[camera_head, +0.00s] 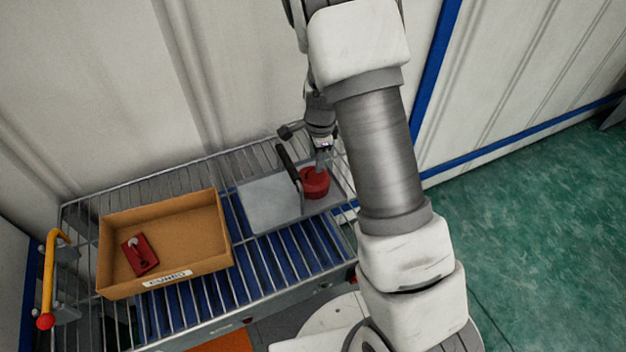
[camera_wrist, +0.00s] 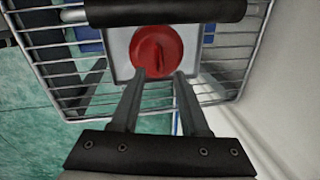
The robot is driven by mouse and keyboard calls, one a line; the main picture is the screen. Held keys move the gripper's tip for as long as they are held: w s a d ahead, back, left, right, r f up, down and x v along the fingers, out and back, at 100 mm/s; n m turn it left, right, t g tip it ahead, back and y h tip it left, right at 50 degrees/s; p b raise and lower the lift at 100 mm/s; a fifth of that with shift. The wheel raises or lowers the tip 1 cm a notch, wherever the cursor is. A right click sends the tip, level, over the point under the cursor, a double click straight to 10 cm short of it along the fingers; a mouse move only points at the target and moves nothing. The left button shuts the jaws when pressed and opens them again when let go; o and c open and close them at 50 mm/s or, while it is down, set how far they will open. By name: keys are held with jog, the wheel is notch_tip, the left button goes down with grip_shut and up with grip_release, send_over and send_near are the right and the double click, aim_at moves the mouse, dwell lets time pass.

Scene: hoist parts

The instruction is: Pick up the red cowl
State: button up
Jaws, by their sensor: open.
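The red cowl (camera_head: 315,186) is a round red piece on the right part of a grey plate on the wire rack. In the wrist view the red cowl (camera_wrist: 148,43) shows as a disc with a raised ridge across its middle. My gripper (camera_head: 321,158) is just above the cowl in the head view, partly hidden beside my arm. In the wrist view my gripper (camera_wrist: 160,73) is open, with its two fingertips apart at the cowl's lower edge. I cannot tell whether they touch it.
The grey plate (camera_head: 265,207) has a black bar handle (camera_head: 289,166) close beside the cowl; the bar (camera_wrist: 165,10) crosses the top of the wrist view. A cardboard box (camera_head: 190,225) to the left holds a red block (camera_head: 140,256). A wall stands behind the rack.

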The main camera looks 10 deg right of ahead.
aim_at(313, 176)
jog(key=shift+w+f, duration=0.15)
jog(key=shift+f, duration=0.55)
jog(key=shift+w+f, duration=0.15)
jog(key=shift+f, duration=0.5)
jog(key=shift+c, duration=0.2)
grip_shut()
